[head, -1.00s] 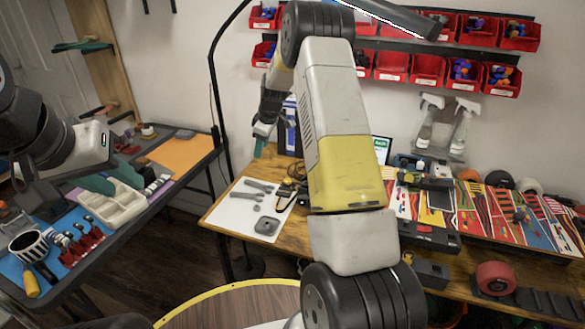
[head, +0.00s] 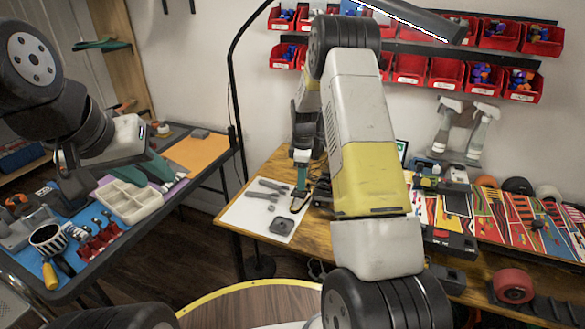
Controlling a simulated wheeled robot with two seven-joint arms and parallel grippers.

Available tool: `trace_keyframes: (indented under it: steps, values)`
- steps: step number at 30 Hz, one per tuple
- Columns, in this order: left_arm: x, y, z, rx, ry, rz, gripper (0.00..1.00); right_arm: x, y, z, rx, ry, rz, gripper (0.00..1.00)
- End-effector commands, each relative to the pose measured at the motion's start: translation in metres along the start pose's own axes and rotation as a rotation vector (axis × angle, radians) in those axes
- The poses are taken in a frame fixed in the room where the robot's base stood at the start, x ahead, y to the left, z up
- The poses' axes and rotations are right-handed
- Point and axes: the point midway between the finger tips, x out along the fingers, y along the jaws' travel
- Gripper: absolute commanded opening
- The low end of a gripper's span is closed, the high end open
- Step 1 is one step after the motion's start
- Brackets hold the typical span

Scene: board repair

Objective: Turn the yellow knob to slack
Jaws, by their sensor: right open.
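I cannot make out a yellow knob for certain in the head view; my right arm covers part of the wooden workbench (head: 262,178). My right gripper (head: 301,178) points down over the bench, close to the black-and-tan tool at the right edge of the white mat (head: 245,216). Its teal fingers are open, and I see nothing held. My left gripper (head: 118,176) is over the left table, near the cream divided tray (head: 130,207). Its teal fingers look spread apart and empty.
Grey tools (head: 270,190) and a dark square part (head: 281,226) lie on the white mat. A yellow-handled item (head: 50,276) and a striped cup (head: 47,240) are on the left table. A colourful board (head: 500,215) and red roll (head: 513,286) are at right.

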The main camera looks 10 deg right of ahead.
Motion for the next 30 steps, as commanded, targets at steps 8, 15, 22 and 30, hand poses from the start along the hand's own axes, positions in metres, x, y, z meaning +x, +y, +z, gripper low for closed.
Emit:
trace_keyframes:
  steps: [8,15,22,30]
  values:
    - [0.0,0.0,0.0,0.0,0.0,0.0,0.35,0.0001,0.0,-0.0001,0.0,0.0,0.0,0.31]
    - [0.0,0.0,0.0,0.0,0.0,0.0,0.35,0.0,0.0002,-0.0001,0.0,0.0,0.0,0.0]
    - [0.0,0.0,0.0,0.0,0.0,0.0,0.35,0.0001,0.0004,-0.0002,0.114,0.0,0.0,0.0]
    - [0.0,0.0,0.0,0.0,0.0,0.0,0.35,0.0001,0.0007,-0.0001,0.265,0.0,0.0,0.0]
